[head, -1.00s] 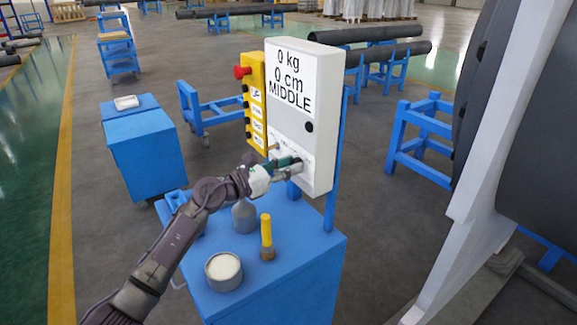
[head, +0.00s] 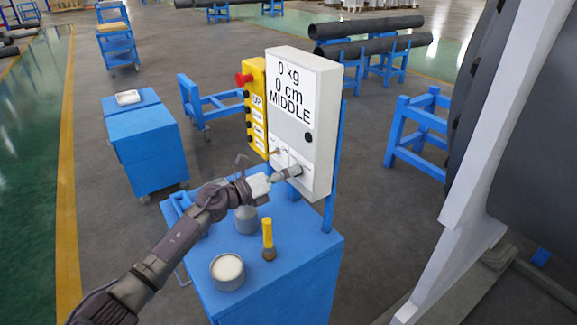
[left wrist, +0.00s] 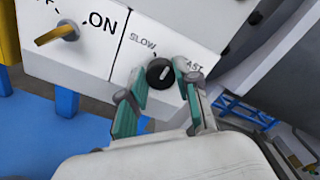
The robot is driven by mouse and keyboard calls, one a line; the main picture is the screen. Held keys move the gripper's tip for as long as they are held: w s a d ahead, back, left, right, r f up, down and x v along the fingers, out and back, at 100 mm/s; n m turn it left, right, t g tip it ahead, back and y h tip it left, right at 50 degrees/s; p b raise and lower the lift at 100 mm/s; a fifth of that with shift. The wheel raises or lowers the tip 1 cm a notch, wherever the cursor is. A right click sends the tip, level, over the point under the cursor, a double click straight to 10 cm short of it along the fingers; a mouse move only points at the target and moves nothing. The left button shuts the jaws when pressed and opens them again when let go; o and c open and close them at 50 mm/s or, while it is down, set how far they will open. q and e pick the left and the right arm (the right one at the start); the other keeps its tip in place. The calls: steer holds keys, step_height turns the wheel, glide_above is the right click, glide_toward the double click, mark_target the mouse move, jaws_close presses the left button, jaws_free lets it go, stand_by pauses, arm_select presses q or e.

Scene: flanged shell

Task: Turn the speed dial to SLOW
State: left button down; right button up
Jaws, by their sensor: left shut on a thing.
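The speed dial (left wrist: 160,72) is a round black knob with a pale mark, on a white panel between the words SLOW at its left and FAST at its right. In the left wrist view, my left gripper (left wrist: 166,88) has its teal-padded fingers on both sides of the dial, shut on it. In the head view, the left gripper (head: 284,175) reaches the lower front of the white control box (head: 318,135). The box's display (head: 290,91) reads 0 kg, 0 cm, MIDDLE. My right gripper is not in view.
A yellow switch (left wrist: 57,33) sits beside ON, left of the dial. A yellow button box (head: 255,110) adjoins the control box. On the blue cart (head: 300,255) stand a round tin (head: 227,270) and a yellow-handled brush (head: 267,240), below my left arm.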

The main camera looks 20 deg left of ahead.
arm_select(q)
steer(key=shift+n+p, duration=2.5)
steer(key=shift+n, duration=2.1)
steer(key=shift+f, duration=0.1)
steer(key=c, duration=0.8)
jaws_free()
steer(key=shift+a, duration=0.1)
steer(key=v, duration=1.2)
